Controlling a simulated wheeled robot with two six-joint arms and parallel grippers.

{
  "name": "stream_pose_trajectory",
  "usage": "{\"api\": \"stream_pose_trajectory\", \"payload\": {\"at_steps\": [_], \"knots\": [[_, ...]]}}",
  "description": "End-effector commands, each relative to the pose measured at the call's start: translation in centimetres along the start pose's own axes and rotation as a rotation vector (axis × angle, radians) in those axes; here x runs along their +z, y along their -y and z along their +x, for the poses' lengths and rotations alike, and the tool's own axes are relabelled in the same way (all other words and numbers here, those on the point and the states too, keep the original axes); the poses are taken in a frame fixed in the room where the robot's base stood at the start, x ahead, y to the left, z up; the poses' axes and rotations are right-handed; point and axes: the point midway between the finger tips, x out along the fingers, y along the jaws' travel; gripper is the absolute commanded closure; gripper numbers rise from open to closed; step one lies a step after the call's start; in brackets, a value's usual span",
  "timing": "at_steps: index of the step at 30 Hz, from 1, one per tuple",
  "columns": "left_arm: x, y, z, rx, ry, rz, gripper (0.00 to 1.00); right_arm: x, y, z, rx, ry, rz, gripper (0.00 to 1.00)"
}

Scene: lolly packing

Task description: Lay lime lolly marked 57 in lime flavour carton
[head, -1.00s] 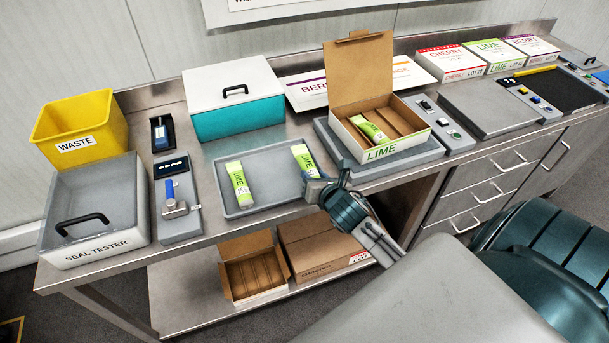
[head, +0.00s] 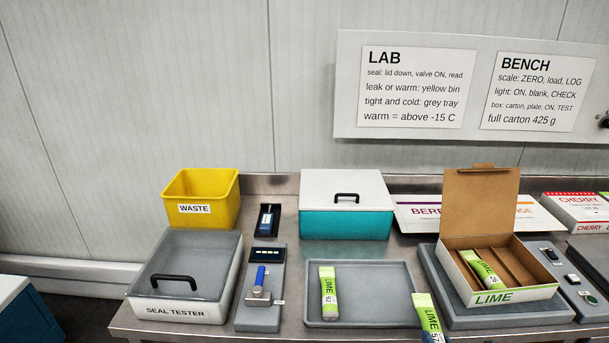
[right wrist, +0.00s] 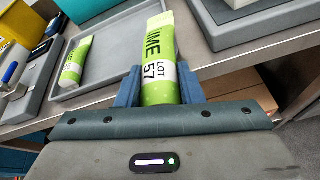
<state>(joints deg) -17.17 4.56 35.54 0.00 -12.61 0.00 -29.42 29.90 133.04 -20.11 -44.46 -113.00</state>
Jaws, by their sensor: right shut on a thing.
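The lime lolly marked 57 (head: 427,312), a green and white sleeve, is in my right gripper (head: 434,337) at the bottom edge of the head view. In the right wrist view the lolly (right wrist: 157,60) sticks out between the blue fingers of my right gripper (right wrist: 160,88), its 57 label readable. The gripper is shut on its lower part. The open lime carton (head: 528,294) stands to the right on a grey plate, lid up, with one lime lolly (head: 482,267) in its left part and bare brown slots to the right. My left gripper is not in view.
The grey tray (head: 376,312) holds another lime lolly (head: 329,291), marked 92. The carton's raised lid (head: 480,208) stands at its back. A teal box (head: 346,222), yellow waste bin (head: 205,195) and seal tester (head: 178,310) stand left. Switches (head: 572,280) lie right of the carton.

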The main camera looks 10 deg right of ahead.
Motion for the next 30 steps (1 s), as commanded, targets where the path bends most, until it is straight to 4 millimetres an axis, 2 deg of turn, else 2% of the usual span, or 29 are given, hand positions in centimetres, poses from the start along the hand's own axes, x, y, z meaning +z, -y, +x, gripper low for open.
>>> {"api": "stream_pose_trajectory", "payload": {"at_steps": [8, 15, 21, 25, 30], "knots": [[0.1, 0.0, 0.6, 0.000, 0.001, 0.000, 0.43, 0.3, -4.6, 2.7, -0.020, -0.008, 0.007, 0.90], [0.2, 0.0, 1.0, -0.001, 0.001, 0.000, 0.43, 1.3, -11.3, 4.8, 0.039, -0.041, -0.010, 0.90], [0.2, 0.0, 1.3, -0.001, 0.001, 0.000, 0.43, 2.8, -17.1, 5.6, 0.127, -0.058, -0.039, 0.90], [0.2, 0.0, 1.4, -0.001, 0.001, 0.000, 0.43, 3.5, -19.6, 5.7, 0.171, -0.061, -0.057, 0.90], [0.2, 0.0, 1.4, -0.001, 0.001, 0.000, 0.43, 4.0, -20.9, 5.7, 0.198, -0.061, -0.072, 0.90]]}}
